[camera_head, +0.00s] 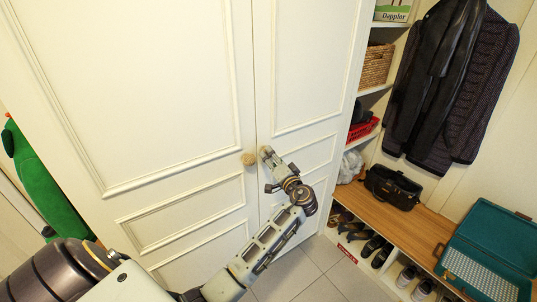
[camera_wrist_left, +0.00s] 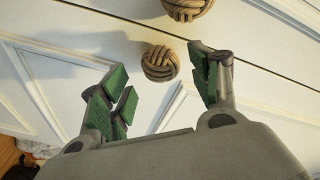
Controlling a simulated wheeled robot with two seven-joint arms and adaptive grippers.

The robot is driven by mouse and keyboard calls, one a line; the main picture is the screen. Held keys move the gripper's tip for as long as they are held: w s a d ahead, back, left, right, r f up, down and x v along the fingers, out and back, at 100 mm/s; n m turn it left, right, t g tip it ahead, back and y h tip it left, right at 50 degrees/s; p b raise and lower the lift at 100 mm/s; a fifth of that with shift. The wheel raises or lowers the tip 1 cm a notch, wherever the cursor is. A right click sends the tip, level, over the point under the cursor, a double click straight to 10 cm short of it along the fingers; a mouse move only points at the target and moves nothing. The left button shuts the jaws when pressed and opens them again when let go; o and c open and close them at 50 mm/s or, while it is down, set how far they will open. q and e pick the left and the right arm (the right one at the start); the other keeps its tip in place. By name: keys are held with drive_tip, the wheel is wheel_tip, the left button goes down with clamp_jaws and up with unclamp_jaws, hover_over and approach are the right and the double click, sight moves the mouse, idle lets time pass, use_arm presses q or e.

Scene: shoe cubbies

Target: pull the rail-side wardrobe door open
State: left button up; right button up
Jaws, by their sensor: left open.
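A cream wardrobe has a left door (camera_head: 130,80) and a right door (camera_head: 305,60), the right one on the side of the hanging coats. Both doors look shut. A round woven knob (camera_head: 249,159) is on the left door. A matching knob (camera_head: 265,151) is on the right door, partly hidden by my left gripper (camera_head: 270,166). In the left wrist view the open left gripper (camera_wrist_left: 165,88) has the right door's knob (camera_wrist_left: 160,63) between and just beyond its green-padded fingertips, with no visible grip. The left door's knob (camera_wrist_left: 187,8) is beyond. My right gripper is not visible.
Right of the wardrobe are shelves with a wicker basket (camera_head: 377,65) and red basket (camera_head: 362,129), and a wooden bench (camera_head: 410,222) with a black bag (camera_head: 393,187), open teal case (camera_head: 490,250) and shoes below. Bare tiled floor (camera_head: 320,270) lies before the right door.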

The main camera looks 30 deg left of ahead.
use_arm(q)
drive_tip(key=shift+x, duration=1.85)
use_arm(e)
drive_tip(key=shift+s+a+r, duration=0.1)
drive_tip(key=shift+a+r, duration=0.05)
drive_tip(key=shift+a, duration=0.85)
use_arm(q)
drive_tip(key=shift+c, duration=0.2)
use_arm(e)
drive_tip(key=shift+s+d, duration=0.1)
